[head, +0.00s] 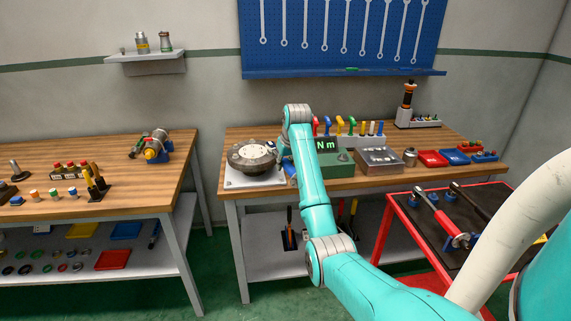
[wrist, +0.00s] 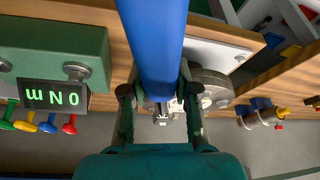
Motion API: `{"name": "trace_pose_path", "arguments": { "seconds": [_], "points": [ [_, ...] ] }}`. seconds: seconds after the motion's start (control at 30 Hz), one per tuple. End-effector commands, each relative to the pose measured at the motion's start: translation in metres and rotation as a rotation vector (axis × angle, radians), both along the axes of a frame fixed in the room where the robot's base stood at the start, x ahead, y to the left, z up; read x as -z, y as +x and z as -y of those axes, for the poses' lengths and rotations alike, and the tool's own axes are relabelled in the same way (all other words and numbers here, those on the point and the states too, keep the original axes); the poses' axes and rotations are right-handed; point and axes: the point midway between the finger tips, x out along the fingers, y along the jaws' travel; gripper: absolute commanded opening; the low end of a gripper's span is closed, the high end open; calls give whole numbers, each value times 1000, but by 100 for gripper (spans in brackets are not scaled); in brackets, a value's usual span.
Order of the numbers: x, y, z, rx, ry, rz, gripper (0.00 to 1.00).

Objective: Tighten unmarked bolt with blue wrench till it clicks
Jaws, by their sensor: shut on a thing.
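My gripper (wrist: 160,100) is shut on the blue wrench (wrist: 154,45), whose thick blue shaft fills the upper middle of the wrist view. In the head view my arm hides most of the gripper, and a bit of blue (head: 291,171) shows beside it. A dark round flange (head: 252,157) sits on a pale plate on the middle bench, just left of my gripper. Part of it also shows in the wrist view (wrist: 214,90), right of the fingers. I cannot make out the bolts or their marks, nor whether the wrench head touches a bolt.
A green tester (head: 328,146) reading "Nm" and a metal box (head: 379,160) stand right of the flange. A red cart (head: 385,240) with other wrenches (head: 440,215) is at the right. Another wooden bench (head: 110,185) with small parts stands at the left. Green floor lies between the benches.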

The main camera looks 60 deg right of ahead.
Motion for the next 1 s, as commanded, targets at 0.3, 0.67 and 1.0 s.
{"name": "trace_pose_path", "arguments": {
  "seconds": [0.3, 0.67, 1.0],
  "points": [
    [1, 11, -15, 121, 1, -2, 0],
    [1, 12, -17, 136, 2, -2, 0],
    [2, 26, -30, 264, 2, -4, 0]
  ]
}}
